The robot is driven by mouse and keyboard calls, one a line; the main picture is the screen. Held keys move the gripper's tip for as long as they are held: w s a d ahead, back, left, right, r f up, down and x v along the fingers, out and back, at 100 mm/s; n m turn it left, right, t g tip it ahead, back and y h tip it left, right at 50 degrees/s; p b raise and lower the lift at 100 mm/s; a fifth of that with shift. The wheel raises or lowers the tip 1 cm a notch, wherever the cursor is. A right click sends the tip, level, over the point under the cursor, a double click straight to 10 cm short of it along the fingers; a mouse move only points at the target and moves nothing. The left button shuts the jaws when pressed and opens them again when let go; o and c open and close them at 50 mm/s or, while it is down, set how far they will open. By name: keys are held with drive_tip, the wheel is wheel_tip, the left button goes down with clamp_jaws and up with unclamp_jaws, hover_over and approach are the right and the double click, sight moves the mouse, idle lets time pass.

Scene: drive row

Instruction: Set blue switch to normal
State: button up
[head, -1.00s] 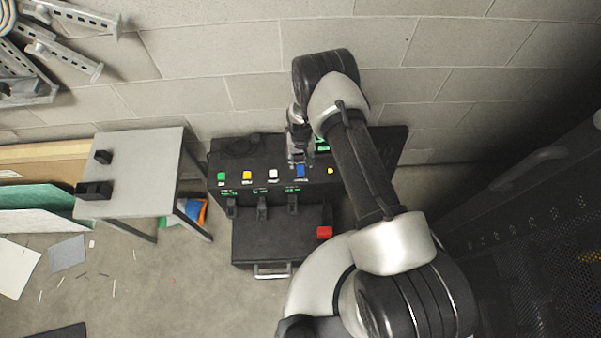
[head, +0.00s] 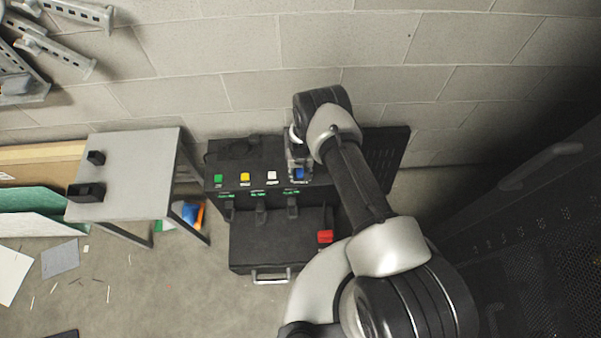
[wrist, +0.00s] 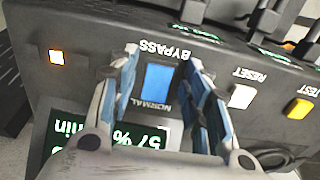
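The blue switch (wrist: 157,85) is a blue rectangular rocker on the dark panel, between the labels BYPASS and NORMAL, which read upside down in the wrist view. In the head view the blue switch (head: 298,174) shows at the right end of the switch row. My gripper (wrist: 161,60) is open, with one finger on each side of the blue switch and gaps between. In the head view my gripper (head: 299,158) is over the panel at the switch, and its fingers are partly hidden. Which way the rocker is tilted is hard to tell.
White RESET (wrist: 242,97) and yellow TEST (wrist: 299,109) switches sit beside it, with a green switch (head: 218,178) farther left. An amber lamp (wrist: 57,57) and a green display (wrist: 107,135) are near. A red handle (head: 325,237) is lower right; a grey table (head: 135,165) stands left.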

drive_tip(key=c, duration=0.9)
drive_tip(key=shift+w+g, duration=0.25)
drive_tip(key=shift+g, duration=0.4)
drive_tip(key=shift+w+g, duration=0.2)
drive_tip(key=shift+g, duration=0.45)
drive_tip(key=shift+c, duration=0.2)
drive_tip(key=shift+r+g, duration=0.15)
drive_tip(key=shift+g, duration=0.25)
drive_tip(key=o, duration=1.1)
drive_tip(key=shift+c, duration=0.2)
drive_tip(key=v, duration=1.2)
